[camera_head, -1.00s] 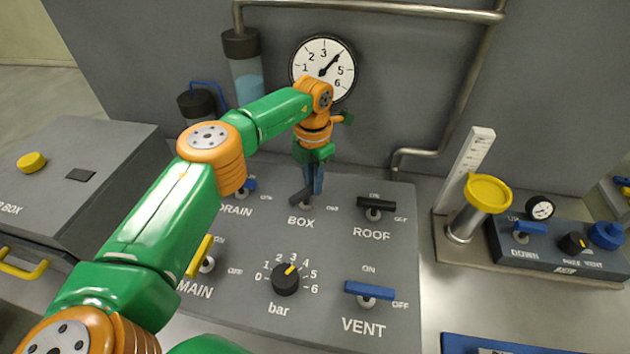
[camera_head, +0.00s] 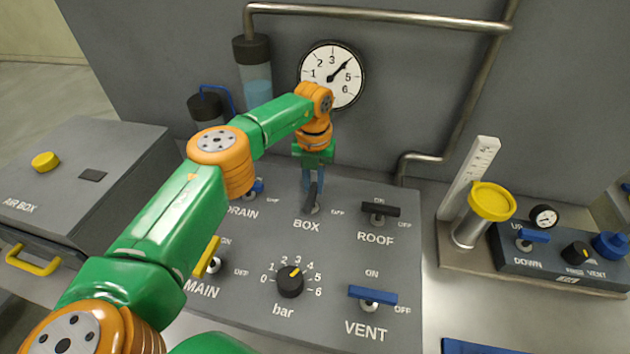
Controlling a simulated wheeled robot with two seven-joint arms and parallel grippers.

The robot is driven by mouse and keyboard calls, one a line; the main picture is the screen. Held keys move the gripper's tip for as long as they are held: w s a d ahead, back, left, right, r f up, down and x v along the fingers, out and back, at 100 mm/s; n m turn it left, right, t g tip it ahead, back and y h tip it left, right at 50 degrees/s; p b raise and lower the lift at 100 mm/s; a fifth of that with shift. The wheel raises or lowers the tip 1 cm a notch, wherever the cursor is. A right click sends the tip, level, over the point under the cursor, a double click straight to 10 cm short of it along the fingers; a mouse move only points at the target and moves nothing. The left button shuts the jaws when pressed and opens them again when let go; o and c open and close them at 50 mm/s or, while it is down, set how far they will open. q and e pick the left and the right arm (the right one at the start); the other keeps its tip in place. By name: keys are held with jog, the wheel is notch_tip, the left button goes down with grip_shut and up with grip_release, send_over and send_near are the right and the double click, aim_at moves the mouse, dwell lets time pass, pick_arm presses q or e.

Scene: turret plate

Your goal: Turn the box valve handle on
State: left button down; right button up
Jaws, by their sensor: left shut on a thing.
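The box valve handle (camera_head: 312,197) is a dark lever on the grey sloped panel (camera_head: 335,262), just above the BOX label. It now stands nearly upright in the picture, pointing up toward the partly hidden ON side. My left gripper (camera_head: 313,182) reaches down from behind it, with its blue fingers shut on the handle. The fingers and wrist hide the area above the handle. My right gripper is not in view.
The black roof handle (camera_head: 380,208) is close on the right. The blue drain handle (camera_head: 257,186) is partly behind my arm. The yellow main handle (camera_head: 207,257), bar knob (camera_head: 290,281) and blue vent handle (camera_head: 372,295) sit lower. A gauge (camera_head: 332,75) hangs behind.

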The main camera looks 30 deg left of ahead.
aim_at(313, 187)
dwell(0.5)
pick_arm(q)
jog(key=c, duration=0.8)
grip_release()
jog(key=shift+o, duration=0.2)
jog(key=shift+w+r+b, duration=0.1)
jog(key=shift+r+b, duration=0.2)
jog(key=shift+r, duration=0.1)
notch_tip(313, 187, up, 6)
jog(key=shift+r+b, duration=0.2)
jog(key=shift+b, duration=0.4)
jog(key=shift+f, duration=0.1)
